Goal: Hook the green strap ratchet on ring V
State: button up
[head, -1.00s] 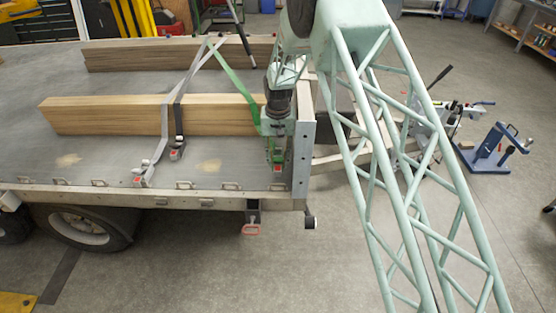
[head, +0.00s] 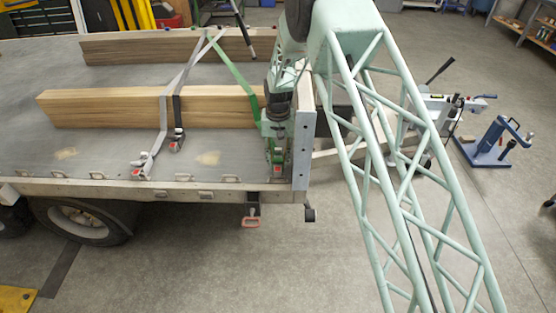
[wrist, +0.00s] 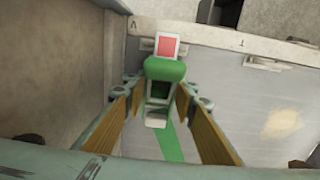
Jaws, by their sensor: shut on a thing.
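The green strap ratchet (wrist: 165,70) is between my gripper's fingers in the wrist view, with its red-and-white end pointing at the bed's edge. My gripper (wrist: 158,92) is shut on it. The red-and-white end lies over ring V (wrist: 147,44), beside the mark, and hides most of it; I cannot tell whether the hook is through the ring. In the head view my gripper (head: 275,150) is low at the bed's right front corner, and the ratchet's red tab (head: 277,169) shows just above the bed. The green strap (head: 238,75) runs from there up over the timber.
An upright metal corner post (head: 304,150) stands close to the right of my gripper. Another ring (wrist: 265,63) lies along the edge. Timber beams (head: 150,110) lie behind, with a grey strap ratchet (head: 142,172) and a dark one (head: 177,142) to the left.

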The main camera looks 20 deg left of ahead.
jog(key=shift+f+b, duration=0.55)
jog(key=shift+f, duration=0.9)
jog(key=shift+f, duration=0.1)
jog(key=o, duration=1.1)
jog(key=shift+r, duration=6)
jog(key=shift+a, duration=0.1)
